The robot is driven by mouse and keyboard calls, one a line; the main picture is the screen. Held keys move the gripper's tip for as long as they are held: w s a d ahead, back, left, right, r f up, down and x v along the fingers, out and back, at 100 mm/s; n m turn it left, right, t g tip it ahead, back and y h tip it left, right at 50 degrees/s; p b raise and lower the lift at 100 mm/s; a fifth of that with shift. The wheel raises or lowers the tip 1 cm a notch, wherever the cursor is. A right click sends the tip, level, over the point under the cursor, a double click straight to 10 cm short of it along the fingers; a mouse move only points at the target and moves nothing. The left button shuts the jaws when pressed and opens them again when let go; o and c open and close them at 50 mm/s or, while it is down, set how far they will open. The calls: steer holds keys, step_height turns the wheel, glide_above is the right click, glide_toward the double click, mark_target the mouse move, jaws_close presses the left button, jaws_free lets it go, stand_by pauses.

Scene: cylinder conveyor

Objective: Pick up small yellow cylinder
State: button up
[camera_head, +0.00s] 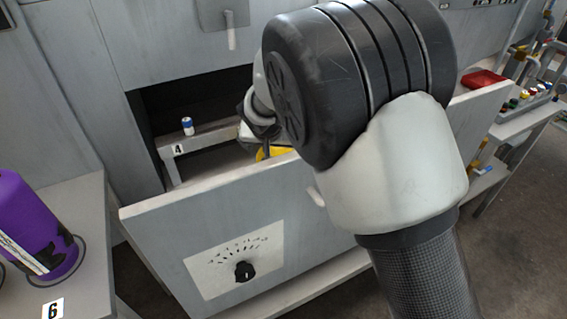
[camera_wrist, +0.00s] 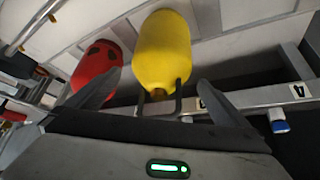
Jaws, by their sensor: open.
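A yellow cylinder (camera_wrist: 163,50) with rounded edges stands large in the upper middle of the wrist view. In the head view only a yellow patch (camera_head: 268,154) of it shows, behind the grey panel and beside my arm. My gripper (camera_wrist: 160,82) is open, with one dark finger on each side of the yellow cylinder's lower part in the picture. I cannot tell whether the fingers reach around it, and I see no grip. Two thin dark prongs show at its lower edge. In the head view my arm hides most of the gripper.
A red cylinder (camera_wrist: 97,66) with black marks is left of the yellow one. A small blue-and-white cylinder (camera_head: 187,126) stands by label 4. The grey panel with a dial (camera_head: 150,226) is in front.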

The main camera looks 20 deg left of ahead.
steer(key=b+x, duration=0.1)
steer(key=x, duration=0.4)
steer(key=shift+w+a+f, duration=0.2)
steer(key=shift+a, duration=0.05)
steer(key=c, duration=1.8)
steer(key=shift+w+a+r, duration=0.1)
steer(key=shift+r, duration=0.1)
